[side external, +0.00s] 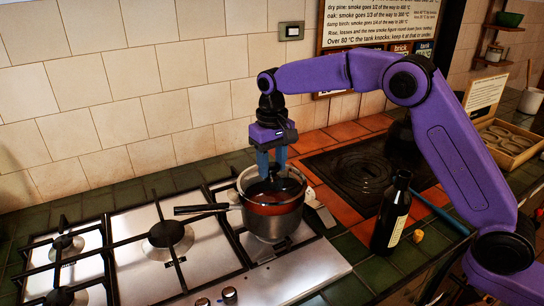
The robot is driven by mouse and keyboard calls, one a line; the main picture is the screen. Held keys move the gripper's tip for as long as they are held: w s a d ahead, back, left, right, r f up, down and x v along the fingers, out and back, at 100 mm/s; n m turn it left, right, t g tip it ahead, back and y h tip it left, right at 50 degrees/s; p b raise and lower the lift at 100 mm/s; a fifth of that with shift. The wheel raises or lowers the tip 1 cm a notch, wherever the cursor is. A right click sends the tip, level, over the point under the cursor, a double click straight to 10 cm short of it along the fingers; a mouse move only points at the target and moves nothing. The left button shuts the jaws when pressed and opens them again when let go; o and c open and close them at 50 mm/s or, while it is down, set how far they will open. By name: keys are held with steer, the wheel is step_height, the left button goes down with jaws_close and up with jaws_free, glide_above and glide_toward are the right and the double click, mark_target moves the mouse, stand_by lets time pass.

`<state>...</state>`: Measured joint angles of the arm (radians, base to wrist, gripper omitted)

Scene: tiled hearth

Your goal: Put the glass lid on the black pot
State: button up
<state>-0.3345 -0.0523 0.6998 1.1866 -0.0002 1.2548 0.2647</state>
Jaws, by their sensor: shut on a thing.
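My gripper (271,165) points down over the pot at the right of the hob. Its blue-grey fingers are shut on the glass lid (271,186), apparently at its dark knob. The lid is see-through with a pale rim, and reddish-brown colour shows through it. The pot (270,224) looks silvery-grey rather than black. It stands upright on the hob, and a long black handle (202,209) reaches left beside it. The lid overlaps the pot's mouth in this view. I cannot tell whether it touches the pot's rim or is held just above it.
The steel hob (130,262) has black grates and an empty burner (167,236) left of the pot. A dark bottle (392,212) stands to the right, with a small yellow object (418,236) beside it. A dark hotplate (357,172) lies behind. The tiled wall is close behind.

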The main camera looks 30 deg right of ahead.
steer(key=shift+f, duration=0.6)
steer(key=shift+f, duration=0.95)
stand_by(0.4)
steer(key=o, duration=1.1)
step_height(320, 180, up, 17)
steer(key=shift+r, duration=0.2)
